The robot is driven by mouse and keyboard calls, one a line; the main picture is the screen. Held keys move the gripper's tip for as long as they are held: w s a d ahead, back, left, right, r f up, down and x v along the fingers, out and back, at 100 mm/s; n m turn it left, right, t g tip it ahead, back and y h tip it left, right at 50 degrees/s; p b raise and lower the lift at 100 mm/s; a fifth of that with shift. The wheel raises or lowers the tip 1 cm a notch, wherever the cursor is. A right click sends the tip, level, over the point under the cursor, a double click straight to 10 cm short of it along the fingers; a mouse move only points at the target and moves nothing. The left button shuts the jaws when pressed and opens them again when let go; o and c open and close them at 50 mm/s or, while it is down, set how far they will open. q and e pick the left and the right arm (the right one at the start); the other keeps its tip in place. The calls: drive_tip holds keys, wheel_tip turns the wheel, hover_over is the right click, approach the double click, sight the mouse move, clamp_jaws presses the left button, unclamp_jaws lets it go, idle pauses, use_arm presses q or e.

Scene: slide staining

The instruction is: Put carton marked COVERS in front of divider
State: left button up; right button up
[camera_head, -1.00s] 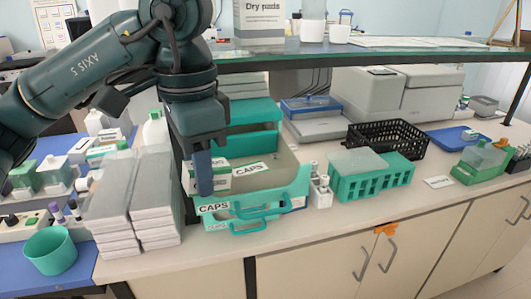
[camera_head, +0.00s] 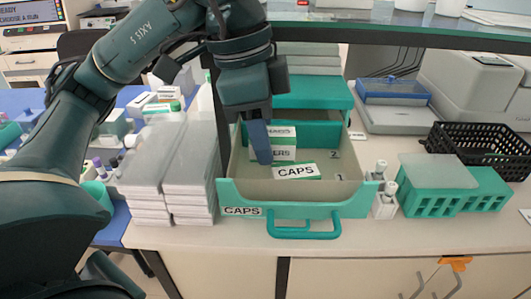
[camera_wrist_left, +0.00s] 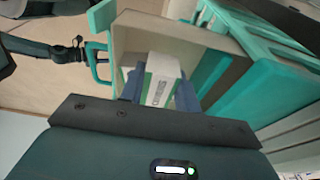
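A teal drawer (camera_head: 250,212) labelled CAPS stands open, with floor marks 1 at the front and 2 farther back. A carton marked CAPS (camera_head: 297,171) lies near its front. Behind it is a white and green carton whose label ends in VERS (camera_head: 288,154), partly hidden by my left gripper (camera_head: 261,143). Another white carton (camera_head: 282,131) is behind that one. In the left wrist view, the fingers (camera_wrist_left: 159,95) straddle a white and green carton (camera_wrist_left: 163,72); whether they press on it is unclear. I cannot clearly make out the divider. My right gripper is out of view.
Stacked white slide boxes (camera_head: 188,170) stand close left of the drawer. A small white rack of bottles (camera_head: 384,205) and a teal rack (camera_head: 433,205) stand to its right. A glass shelf (camera_head: 400,37) runs above. Some counter in front is clear.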

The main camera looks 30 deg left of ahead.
use_arm(q)
drive_tip(key=f, duration=0.1)
drive_tip(key=s+f, duration=0.1)
drive_tip(key=f, duration=0.1)
drive_tip(key=shift+s+f, duration=0.15)
drive_tip(key=shift+f, duration=0.1)
clamp_jaws()
drive_tip(key=o, duration=0.7)
unclamp_jaws()
drive_tip(key=shift+f, duration=0.15)
drive_tip(key=shift+o, duration=1.3)
drive_tip(key=shift+w+f, duration=0.2)
drive_tip(key=shift+w, duration=0.55)
drive_tip(key=shift+s+r, duration=0.15)
drive_tip(key=shift+r, duration=0.4)
wheel_tip(320, 180, up, 12)
drive_tip(key=s+a+p, duration=0.1)
drive_tip(key=a, duration=0.1)
drive_tip(key=shift+f+p, duration=0.25)
drive_tip(key=shift+p, duration=0.05)
